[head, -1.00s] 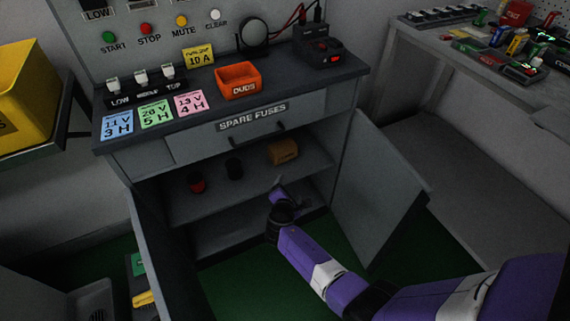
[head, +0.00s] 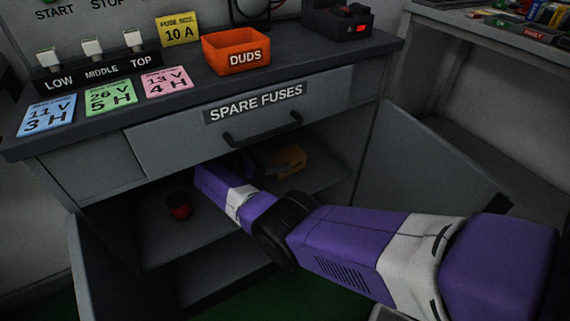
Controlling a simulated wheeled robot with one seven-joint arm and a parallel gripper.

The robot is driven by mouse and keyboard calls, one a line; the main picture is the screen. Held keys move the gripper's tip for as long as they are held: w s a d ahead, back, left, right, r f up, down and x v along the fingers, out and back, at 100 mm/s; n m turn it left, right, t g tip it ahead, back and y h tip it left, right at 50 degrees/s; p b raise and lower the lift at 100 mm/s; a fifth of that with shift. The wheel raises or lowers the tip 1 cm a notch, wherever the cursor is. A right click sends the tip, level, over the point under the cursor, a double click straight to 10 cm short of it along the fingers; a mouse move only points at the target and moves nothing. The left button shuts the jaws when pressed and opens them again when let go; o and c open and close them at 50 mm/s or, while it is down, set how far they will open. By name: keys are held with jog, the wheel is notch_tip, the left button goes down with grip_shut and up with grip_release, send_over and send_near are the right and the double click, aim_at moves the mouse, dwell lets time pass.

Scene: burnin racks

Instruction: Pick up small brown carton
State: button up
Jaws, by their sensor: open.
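The small brown carton (head: 293,157) lies on the upper shelf inside the open cabinet, toward the right. My arm reaches into the cabinet from the lower right. My gripper (head: 272,165) is dark and partly hidden under the drawer front and behind my arm. It is open, just left of the carton, with a grey finger close to the carton's left side. I cannot tell whether it touches the carton.
A dark can with red (head: 180,206) stands on the same shelf to the left. The "SPARE FUSES" drawer (head: 160,147) is shut above the opening. The cabinet doors (head: 425,185) stand open on both sides. An orange DUDS bin (head: 236,51) sits on the countertop.

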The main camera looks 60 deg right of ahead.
aim_at(287, 154)
jog(key=b+x, duration=0.2)
jog(key=x, duration=0.4)
jog(key=shift+w+b, duration=0.2)
jog(key=shift+b, duration=0.15)
jog(key=shift+s+d, duration=0.1)
jog(key=shift+d, duration=0.25)
jog(key=c, duration=1.6)
jog(key=shift+r, duration=0.1)
jog(key=shift+c, duration=0.4)
jog(key=shift+r, duration=0.1)
